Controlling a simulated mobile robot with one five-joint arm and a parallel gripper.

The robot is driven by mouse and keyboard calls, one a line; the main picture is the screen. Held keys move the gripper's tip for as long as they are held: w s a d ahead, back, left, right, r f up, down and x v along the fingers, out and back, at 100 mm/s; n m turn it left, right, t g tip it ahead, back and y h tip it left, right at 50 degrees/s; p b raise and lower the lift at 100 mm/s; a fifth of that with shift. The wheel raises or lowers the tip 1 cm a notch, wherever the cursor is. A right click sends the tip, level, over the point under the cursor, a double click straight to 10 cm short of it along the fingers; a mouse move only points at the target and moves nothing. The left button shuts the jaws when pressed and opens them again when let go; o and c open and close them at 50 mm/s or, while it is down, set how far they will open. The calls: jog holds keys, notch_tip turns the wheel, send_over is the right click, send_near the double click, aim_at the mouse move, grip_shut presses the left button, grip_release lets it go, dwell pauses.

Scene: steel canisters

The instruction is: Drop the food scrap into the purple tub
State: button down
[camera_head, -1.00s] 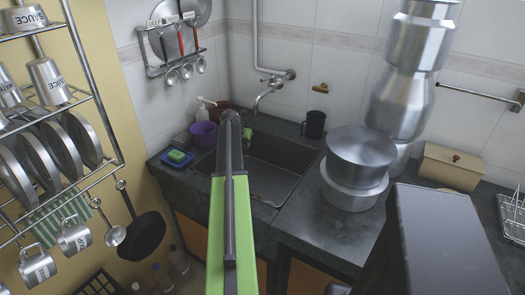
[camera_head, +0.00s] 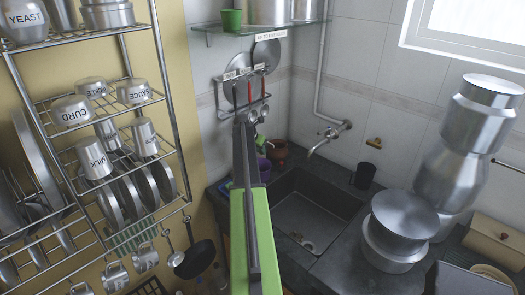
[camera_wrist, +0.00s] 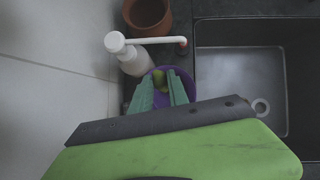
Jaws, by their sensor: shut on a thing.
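The purple tub (camera_head: 265,168) stands at the back left of the counter, partly hidden behind my arm in the head view. In the wrist view, the purple tub (camera_wrist: 187,76) lies behind the fingertips of my gripper (camera_wrist: 163,82). The two green fingers point toward the tub, and their tips overlap its opening. A small yellow-green piece, likely the food scrap (camera_wrist: 159,77), shows between the tips, so my gripper is shut on it. How high it is above the tub I cannot tell. In the head view my arm hides most of the gripper.
A white pump bottle (camera_wrist: 132,59) and a brown pot (camera_wrist: 147,14) stand close to the tub. The sink (camera_head: 310,212) is to its right, with a tap (camera_head: 325,140) above. Stacked steel pots (camera_head: 395,232) stand on the right counter. A steel rack (camera_head: 110,140) is at left.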

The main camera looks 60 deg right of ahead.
aim_at(260, 158)
notch_tip(260, 158, down, 6)
jog(key=b, duration=0.5)
jog(key=shift+r, duration=0.1)
jog(key=shift+r, duration=0.1)
jog(key=c, duration=1.2)
grip_release()
jog(key=p+v, duration=0.6)
jog(key=v, duration=0.1)
jog(key=shift+a+r, duration=0.1)
jog(key=shift+r, duration=0.1)
jog(key=shift+s, duration=0.1)
